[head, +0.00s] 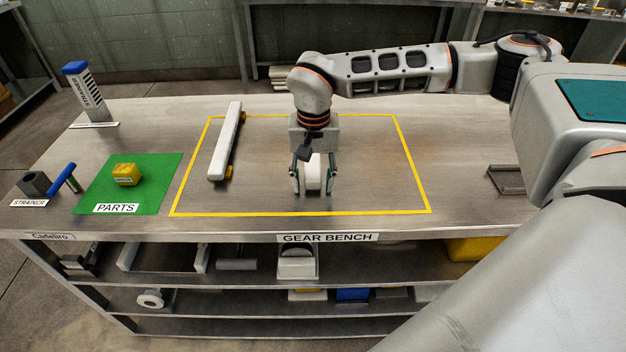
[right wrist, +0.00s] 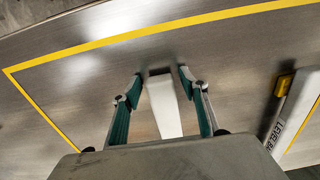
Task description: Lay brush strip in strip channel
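A short white strip-like piece (head: 313,172), possibly the brush strip, is between the fingers of my right gripper (head: 312,185) over the bench. In the right wrist view the white piece (right wrist: 164,108) runs lengthwise between the two green-padded fingers of the gripper (right wrist: 161,77). A gap shows on both sides, so the gripper is open around it. Bristles cannot be made out. A small dark grey channel-shaped part (head: 507,181), possibly the strip channel, lies on the bench at the right, partly cut off by my arm. My left gripper is not in view.
A long white level bar (head: 226,142) with yellow blocks lies left of the gripper inside the yellow outline (head: 300,214). A green parts mat (head: 150,194) holds a yellow block (head: 126,174).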

